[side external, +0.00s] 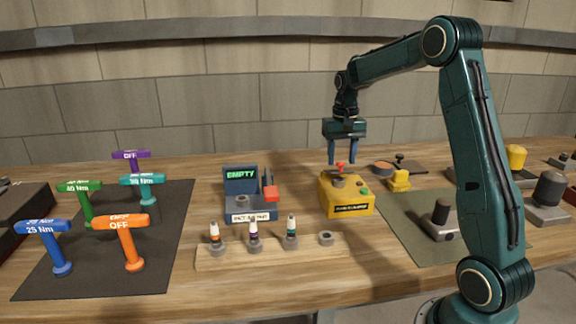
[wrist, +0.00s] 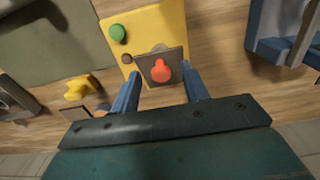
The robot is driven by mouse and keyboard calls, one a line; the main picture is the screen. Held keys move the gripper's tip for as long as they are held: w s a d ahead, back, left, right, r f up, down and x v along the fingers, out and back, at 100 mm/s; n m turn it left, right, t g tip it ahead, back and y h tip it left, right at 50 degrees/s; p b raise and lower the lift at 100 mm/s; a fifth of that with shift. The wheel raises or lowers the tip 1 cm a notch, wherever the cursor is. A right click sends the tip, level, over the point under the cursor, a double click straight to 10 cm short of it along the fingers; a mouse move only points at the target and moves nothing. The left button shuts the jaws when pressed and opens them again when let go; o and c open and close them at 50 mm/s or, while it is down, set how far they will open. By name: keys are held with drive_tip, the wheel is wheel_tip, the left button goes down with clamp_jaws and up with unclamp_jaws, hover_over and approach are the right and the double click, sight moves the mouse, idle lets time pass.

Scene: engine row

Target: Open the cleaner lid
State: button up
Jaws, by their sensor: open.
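The yellow cleaner box (side external: 347,195) stands on the bench right of centre, with a dark label on its front. Its lid is a small grey plate (wrist: 148,62) lying flat on top, with a red knob (side external: 340,168) on it. The knob also shows in the wrist view (wrist: 161,71). My gripper (side external: 342,158) is above the lid, pointing down, with its two blue fingers apart. In the wrist view the fingers lie left and right of the knob; I cannot tell whether they are low enough to flank it. Nothing is held.
A blue tester (side external: 247,205) with a red part and an "EMPTY" screen stands left of the cleaner. In front is a wooden rack (side external: 220,258) with several plugs. A small yellow part (side external: 400,180) sits close right of the cleaner. Torque wrenches stand on a dark mat (side external: 95,260) at left.

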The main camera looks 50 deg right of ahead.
wheel_tip(320, 180, up, 12)
drive_tip(key=s+a+n+t, duration=0.2)
drive_tip(key=s+a+n, duration=0.1)
drive_tip(key=s+a, duration=0.4)
drive_tip(key=s+a+r+n+t, duration=0.1)
drive_tip(key=s+a+n, duration=0.3)
drive_tip(key=a, duration=1)
drive_tip(key=shift+s+t+h, duration=0.3)
drive_tip(key=shift+s+t, duration=0.1)
drive_tip(key=shift+s, duration=1.05)
drive_tip(key=shift+d+r, duration=0.1)
drive_tip(key=w+d+m+g, duration=0.2)
drive_tip(key=w+d+m, duration=0.1)
drive_tip(key=w+d, duration=0.4)
drive_tip(key=w+d+m+g, duration=0.1)
drive_tip(key=w+d+m, duration=0.3)
drive_tip(key=d, duration=1)
drive_tip(key=w, duration=0.3)
drive_tip(key=shift+w+d+f+g, duration=0.2)
drive_tip(key=shift+g, duration=0.2)
drive_tip(key=shift+f, duration=0.1)
